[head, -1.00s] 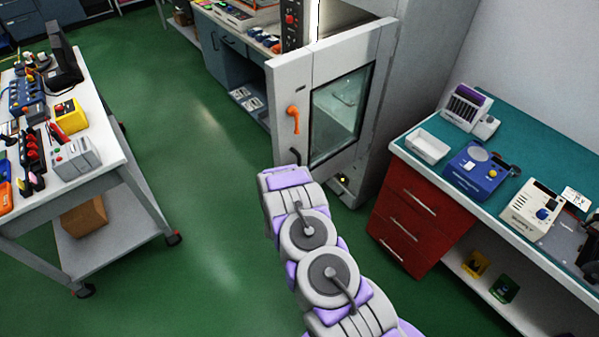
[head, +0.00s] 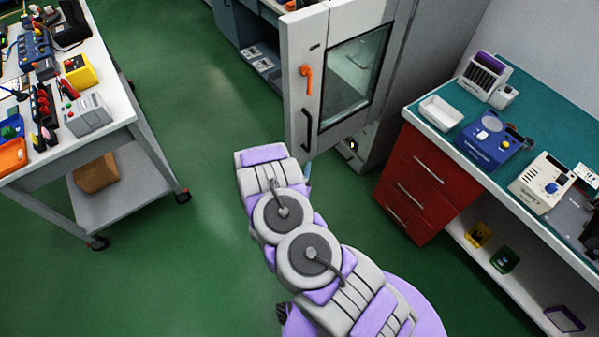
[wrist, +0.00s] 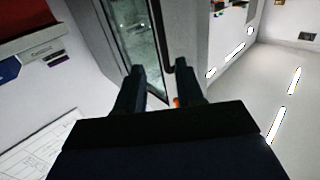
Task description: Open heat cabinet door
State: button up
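The heat cabinet door (head: 297,90) is a grey panel with a tall window (head: 355,78), an orange latch (head: 306,80) and a black handle (head: 306,130). It looks ajar, its handle side standing out from the cabinet. In the head view my arm hides most of my gripper, which is low in front of the door. In the wrist view my gripper (wrist: 160,68) has its two dark fingers apart. The door's window (wrist: 137,35) and a dark vertical bar, apparently the handle (wrist: 163,45), show just beyond the fingertips. I cannot tell whether they touch.
Red drawers (head: 425,185) under a teal bench (head: 455,118) stand right of the cabinet. A wheeled white table (head: 120,110) with devices stands at left. Green floor (head: 210,150) is clear between the table and the door.

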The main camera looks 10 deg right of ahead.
jog(key=shift+v, duration=0.9)
jog(key=w+a+r+m+g+y, duration=0.1)
jog(key=w+a+r+g+y, duration=0.15)
jog(key=a, duration=0.25)
jog(key=w+a+r+m+g+y, duration=0.1)
jog(key=w+a+g+y, duration=0.15)
jog(key=a, duration=0.25)
jog(key=s+a+r+n+g+y, duration=0.25)
jog(key=s+r, duration=0.25)
jog(key=r, duration=0.3)
jog(key=s+a+r+n+g+y, duration=0.1)
jog(key=s+r+n+g+y, duration=0.15)
jog(key=s+r, duration=0.4)
jog(key=s+d+r+g+h, duration=0.1)
jog(key=s+d+r, duration=0.3)
jog(key=s, duration=0.6)
jog(key=s+d+r+n+g+b, duration=0.1)
jog(key=s+d+r+g, duration=0.3)
jog(key=s+d, duration=0.3)
jog(key=s+d+r+g+h, duration=0.1)
jog(key=s+d+r+g, duration=0.2)
jog(key=s, duration=1)
notch_tip(320, 180, up, 2)
jog(key=d, duration=0.2)
jog(key=shift+d+r+n+h, duration=0.2)
jog(key=shift+d+n+h, duration=0.1)
jog(key=shift+d+n, duration=0.1)
